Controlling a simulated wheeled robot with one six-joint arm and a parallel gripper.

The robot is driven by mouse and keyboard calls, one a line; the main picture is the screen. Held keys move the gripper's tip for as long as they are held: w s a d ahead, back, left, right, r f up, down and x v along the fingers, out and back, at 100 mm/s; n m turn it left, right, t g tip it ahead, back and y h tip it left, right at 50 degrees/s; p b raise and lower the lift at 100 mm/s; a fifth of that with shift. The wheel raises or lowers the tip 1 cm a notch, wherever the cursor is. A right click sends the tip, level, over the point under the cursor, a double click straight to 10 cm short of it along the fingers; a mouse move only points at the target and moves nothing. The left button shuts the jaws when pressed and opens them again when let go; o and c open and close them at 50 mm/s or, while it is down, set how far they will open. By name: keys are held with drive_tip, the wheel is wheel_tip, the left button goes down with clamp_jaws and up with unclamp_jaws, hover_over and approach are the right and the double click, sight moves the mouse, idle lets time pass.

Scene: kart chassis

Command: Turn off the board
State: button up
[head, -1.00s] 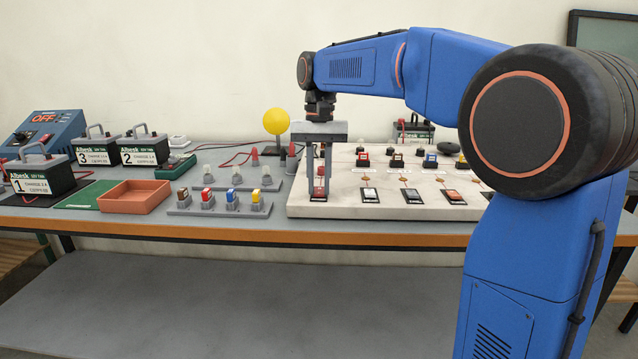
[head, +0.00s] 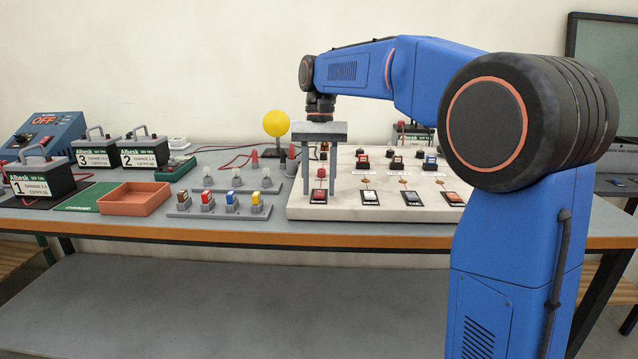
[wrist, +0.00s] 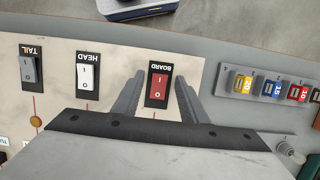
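The BOARD switch is a red rocker (wrist: 158,87) on a black plate, marked I and O; it also shows in the head view (head: 318,198) at the front left of the pale board (head: 345,212). I cannot tell which end is pressed in. My gripper (wrist: 160,84) is open and empty, with one finger to each side of the switch in the wrist view. In the head view my gripper (head: 320,182) points down above the board's left end, its fingers spread around a red part standing behind the switch. Contact cannot be told.
A white HEAD switch (wrist: 88,77) and a grey TAIL switch (wrist: 30,70) sit beside it. A rack of coloured fuses (head: 219,208), a reddish tray (head: 134,203) and several batteries (head: 40,180) stand to the left. A yellow ball (head: 276,122) stands behind.

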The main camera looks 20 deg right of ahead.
drive_tip(key=a+v, duration=0.1)
drive_tip(key=v, duration=1)
drive_tip(key=shift+d+r, duration=0.45)
drive_tip(key=shift+d, duration=0.05)
drive_tip(key=shift+w, duration=0.1)
drive_tip(key=s+d+f+n+t, duration=0.1)
drive_tip(key=s+d+f+t, duration=0.1)
drive_tip(key=s+f, duration=0.5)
drive_tip(key=s+d+f+n+t, duration=0.1)
drive_tip(key=s+d+f+t, duration=0.15)
drive_tip(key=s, duration=0.75)
drive_tip(key=s+d+f+n+t+h, duration=0.1)
drive_tip(key=s+d+f+t, duration=0.2)
drive_tip(key=s+f, duration=1.3)
wheel_tip(320, 180, down, 3)
drive_tip(key=shift+s+d+f+n, duration=0.1)
drive_tip(key=shift+s+d+n, duration=0.15)
drive_tip(key=shift+d, duration=0.2)
